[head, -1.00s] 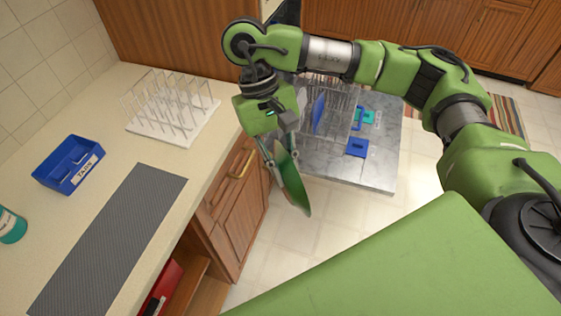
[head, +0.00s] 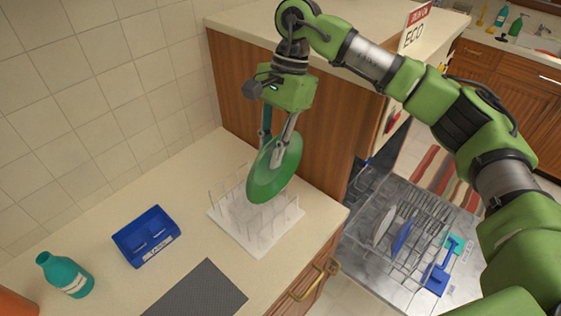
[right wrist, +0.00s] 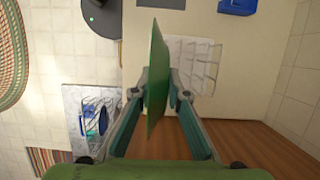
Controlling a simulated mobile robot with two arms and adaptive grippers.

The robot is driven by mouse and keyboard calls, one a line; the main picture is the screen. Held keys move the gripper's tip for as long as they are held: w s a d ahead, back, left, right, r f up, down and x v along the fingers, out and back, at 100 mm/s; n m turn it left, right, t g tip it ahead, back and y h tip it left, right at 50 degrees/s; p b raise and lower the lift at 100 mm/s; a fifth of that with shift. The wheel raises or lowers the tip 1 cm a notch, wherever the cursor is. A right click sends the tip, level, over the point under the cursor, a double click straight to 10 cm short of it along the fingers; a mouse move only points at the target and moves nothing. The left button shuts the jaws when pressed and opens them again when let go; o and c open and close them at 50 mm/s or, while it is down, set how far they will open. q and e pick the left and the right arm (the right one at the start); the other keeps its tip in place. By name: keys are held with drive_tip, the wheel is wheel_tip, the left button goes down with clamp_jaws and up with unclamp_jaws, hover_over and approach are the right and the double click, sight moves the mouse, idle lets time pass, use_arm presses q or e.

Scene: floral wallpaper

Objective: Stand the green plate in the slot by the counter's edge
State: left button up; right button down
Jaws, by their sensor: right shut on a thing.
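The green plate (head: 274,168) is held on edge by my right gripper (head: 276,142), which is shut on it. In the head view the plate overlaps the white plate rack (head: 258,236) on the counter; it appears to be above the rack. In the right wrist view the plate (right wrist: 157,80) stands between the fingers (right wrist: 158,95), seen nearly edge-on, with the rack (right wrist: 200,60) behind it to the right. The rack has a white base and clear upright dividers; some slots are hidden by the plate. My left gripper is not in view.
A blue bin (head: 147,238), a teal bottle (head: 66,274) and a dark grey mat (head: 200,292) lie left of and in front of the rack. A wooden panel (head: 290,125) rises behind. The open dishwasher (head: 385,285) with several items is below, to the right.

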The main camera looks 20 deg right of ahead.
sight(271, 196)
drive_tip(key=shift+s+a+f+b, duration=0.2)
drive_tip(key=shift+s+f+b, duration=0.1)
drive_tip(key=shift+f+b, duration=0.1)
drive_tip(key=shift+f, duration=0.7)
drive_tip(key=shift+w+d+f+b, duration=0.15)
drive_tip(key=shift+f+b, duration=0.35)
drive_tip(key=shift+f, duration=0.25)
drive_tip(key=shift+f+b, duration=0.35)
drive_tip(key=shift+f, duration=0.55)
drive_tip(key=shift+f+b, duration=0.8)
drive_tip(key=shift+f, duration=1.9)
use_arm(q)
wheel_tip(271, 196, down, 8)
drive_tip(key=b, duration=0.3)
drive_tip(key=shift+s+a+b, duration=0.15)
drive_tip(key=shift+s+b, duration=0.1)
drive_tip(key=shift+b, duration=0.1)
use_arm(e)
drive_tip(key=shift+f, duration=1.75)
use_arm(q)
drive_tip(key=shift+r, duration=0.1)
